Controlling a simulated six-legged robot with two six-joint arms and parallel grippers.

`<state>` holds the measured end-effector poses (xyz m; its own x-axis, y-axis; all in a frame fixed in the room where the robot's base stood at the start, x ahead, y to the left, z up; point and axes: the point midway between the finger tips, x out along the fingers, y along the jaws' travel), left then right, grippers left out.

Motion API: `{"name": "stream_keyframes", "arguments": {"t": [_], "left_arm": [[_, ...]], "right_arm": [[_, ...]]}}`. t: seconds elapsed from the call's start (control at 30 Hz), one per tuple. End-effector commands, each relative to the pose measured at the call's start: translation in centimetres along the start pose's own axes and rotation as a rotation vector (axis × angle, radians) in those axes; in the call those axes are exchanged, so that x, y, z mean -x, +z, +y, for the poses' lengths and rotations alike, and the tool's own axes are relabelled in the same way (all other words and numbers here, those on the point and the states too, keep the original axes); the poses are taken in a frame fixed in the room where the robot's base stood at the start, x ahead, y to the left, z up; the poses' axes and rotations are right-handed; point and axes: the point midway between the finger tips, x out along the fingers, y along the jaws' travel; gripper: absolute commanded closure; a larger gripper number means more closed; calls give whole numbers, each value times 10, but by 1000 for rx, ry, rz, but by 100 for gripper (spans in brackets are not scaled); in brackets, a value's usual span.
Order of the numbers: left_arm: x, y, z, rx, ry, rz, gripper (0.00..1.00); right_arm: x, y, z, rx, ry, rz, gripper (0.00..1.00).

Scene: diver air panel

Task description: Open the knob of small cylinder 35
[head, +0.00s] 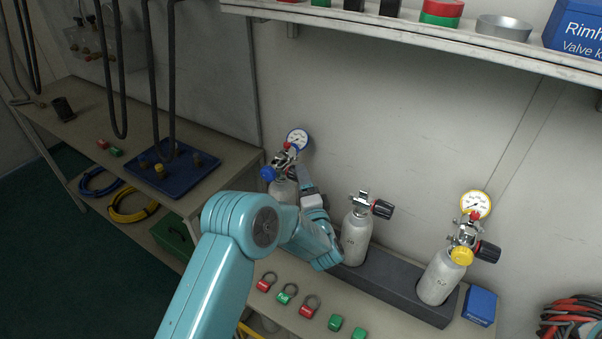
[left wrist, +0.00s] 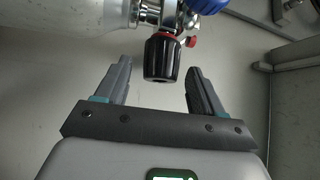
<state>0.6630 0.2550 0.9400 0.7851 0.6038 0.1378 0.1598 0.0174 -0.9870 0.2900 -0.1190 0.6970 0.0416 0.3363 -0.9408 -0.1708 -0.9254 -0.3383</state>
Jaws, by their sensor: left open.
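Three small grey cylinders stand in a dark rack on the bench: a left one (head: 283,190) with a blue regulator knob (head: 268,173) and blue-rimmed gauge, a middle one (head: 356,238), and a right one (head: 440,277) with a yellow regulator part. I cannot read which is 35. My left gripper (head: 304,180) is at the left cylinder's valve, partly hiding it. In the left wrist view my left gripper (left wrist: 160,92) is open, and a black valve knob (left wrist: 162,57) sits between its fingers, with gaps visible on both sides. My right gripper is not in view.
A shelf (head: 420,33) with several items runs above. A blue box (head: 480,306) stands right of the rack. Several red and green tags (head: 286,294) lie in front of it. A blue tray (head: 174,173) is on the left bench, with hoses (head: 152,80) hanging above.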

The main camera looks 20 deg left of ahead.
Motion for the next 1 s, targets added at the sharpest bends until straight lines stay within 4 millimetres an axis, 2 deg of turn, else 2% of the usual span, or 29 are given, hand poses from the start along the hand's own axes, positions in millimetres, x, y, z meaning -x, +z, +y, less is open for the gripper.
{"name": "stream_keyframes", "arguments": {"t": [0.1, 0.2, 0.47, 0.5, 0.57, 0.6, 0.67, 0.87, 1.0], "left_arm": [[-15, -1, -1, 2, -1, -2, 32], [-21, -1, 0, 0, 0, 0, 32], [-23, -1, 1, 0, 0, 1, 32], [-23, -1, 1, 0, 0, 1, 35], [-23, -1, 0, 0, 0, 0, 55], [-23, -1, 0, 1, 1, 0, 68], [-23, -1, 0, 1, 1, 0, 86], [-22, 0, 2, 5, -4, 0, 86], [-22, 0, 6, 31, -29, -2, 86]], "right_arm": [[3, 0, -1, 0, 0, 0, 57], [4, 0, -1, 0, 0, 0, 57], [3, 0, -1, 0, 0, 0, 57], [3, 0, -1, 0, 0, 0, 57], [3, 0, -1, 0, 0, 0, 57], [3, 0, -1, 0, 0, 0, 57], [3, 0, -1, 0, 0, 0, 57], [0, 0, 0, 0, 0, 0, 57], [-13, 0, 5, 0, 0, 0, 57]]}}
